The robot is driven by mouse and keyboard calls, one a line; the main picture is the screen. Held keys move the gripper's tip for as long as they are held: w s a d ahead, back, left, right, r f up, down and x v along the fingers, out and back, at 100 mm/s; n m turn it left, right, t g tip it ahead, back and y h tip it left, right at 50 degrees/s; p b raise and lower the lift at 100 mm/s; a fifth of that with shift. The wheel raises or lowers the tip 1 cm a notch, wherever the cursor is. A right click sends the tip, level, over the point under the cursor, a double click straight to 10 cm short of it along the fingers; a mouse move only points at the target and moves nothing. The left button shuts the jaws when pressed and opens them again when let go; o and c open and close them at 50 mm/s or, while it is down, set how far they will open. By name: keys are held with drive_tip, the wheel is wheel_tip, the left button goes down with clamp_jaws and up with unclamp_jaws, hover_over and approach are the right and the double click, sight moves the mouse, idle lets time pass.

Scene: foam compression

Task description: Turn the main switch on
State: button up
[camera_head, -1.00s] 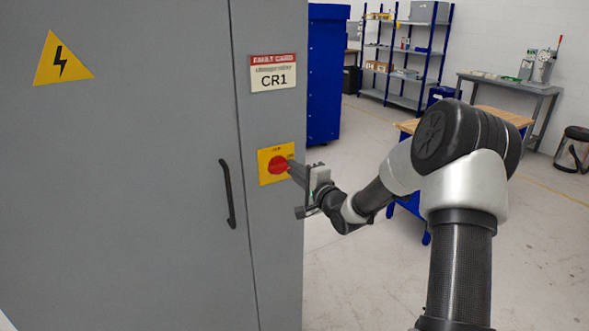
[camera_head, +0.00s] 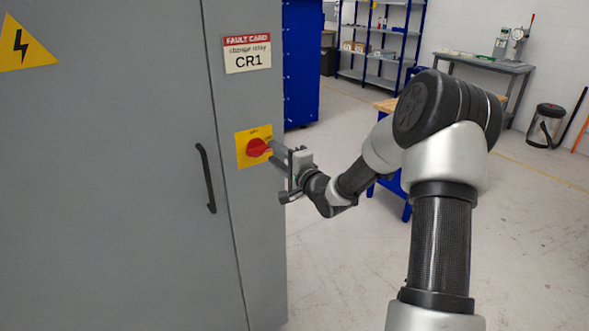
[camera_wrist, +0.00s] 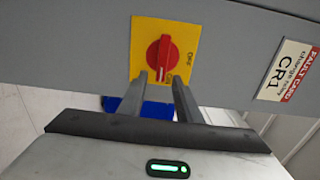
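The main switch is a red rotary knob (camera_head: 258,147) on a yellow plate (camera_head: 244,160) on the grey cabinet's right-hand panel. In the wrist view, the knob (camera_wrist: 163,58) has its long grip running up and down the picture. A white mark is at its lower end, beside small print that looks like "ON". Other print, like "OFF", is at the plate's right. My gripper (camera_wrist: 160,80) is open and empty. Its two parallel fingers point at the switch, with the tips just short of or beside the knob's lower end. I cannot tell whether they touch it.
The grey cabinet (camera_head: 110,200) fills the left, with a black handle (camera_head: 206,178) left of the switch. A CR1 label (camera_head: 247,54) is above the switch and a warning triangle (camera_head: 24,45) is at upper left. Open floor (camera_head: 530,240) lies to the right.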

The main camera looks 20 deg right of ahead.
drive_tip(key=v, duration=1.5)
drive_tip(key=shift+s, duration=0.35)
drive_tip(key=shift+w+d, duration=0.1)
